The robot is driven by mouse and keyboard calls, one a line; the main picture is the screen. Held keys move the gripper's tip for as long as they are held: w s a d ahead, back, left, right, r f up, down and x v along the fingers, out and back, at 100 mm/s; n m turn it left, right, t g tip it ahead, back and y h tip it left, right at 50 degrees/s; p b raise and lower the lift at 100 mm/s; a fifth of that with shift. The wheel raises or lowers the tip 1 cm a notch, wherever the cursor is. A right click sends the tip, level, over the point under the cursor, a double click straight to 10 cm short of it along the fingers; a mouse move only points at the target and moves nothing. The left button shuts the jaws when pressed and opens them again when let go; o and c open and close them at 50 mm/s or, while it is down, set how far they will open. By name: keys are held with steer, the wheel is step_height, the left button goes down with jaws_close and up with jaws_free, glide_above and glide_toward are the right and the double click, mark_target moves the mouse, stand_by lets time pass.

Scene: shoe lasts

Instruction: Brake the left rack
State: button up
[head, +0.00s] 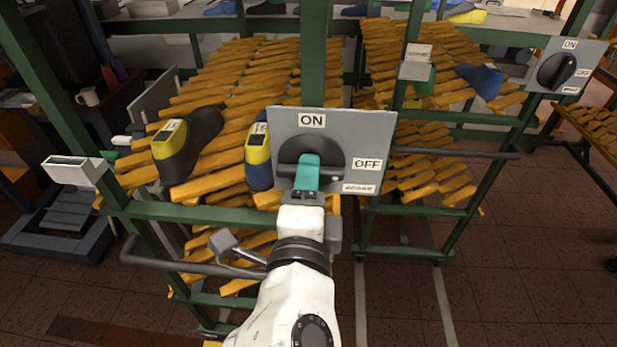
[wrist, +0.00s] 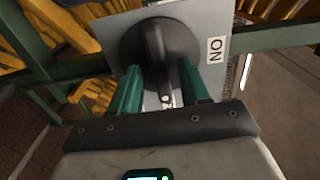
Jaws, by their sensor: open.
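The grey switch panel (head: 377,133) is fixed to the front of the left green rack (head: 200,213). It has a dark round knob (head: 292,150), an ON label above it and an OFF label to its right. My gripper (head: 306,160) is in front of the knob and hides part of it. In the wrist view, the two teal fingers of my gripper (wrist: 158,72) are apart, one on each side of the raised bar of the knob (wrist: 154,48).
A second panel (head: 590,55) with a dark knob is on the right rack (head: 458,116). Shoe lasts (head: 205,128) lie on the left rack's yellow slats. A grey horizontal bar (head: 450,152) extends right of the panel.

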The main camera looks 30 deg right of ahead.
jaws_close()
stand_by(0.5)
steer(key=shift+f, duration=0.1)
steer(key=n+b, duration=0.2)
steer(key=n, duration=1.5)
steer(key=shift+n, duration=0.4)
stand_by(0.6)
jaws_free()
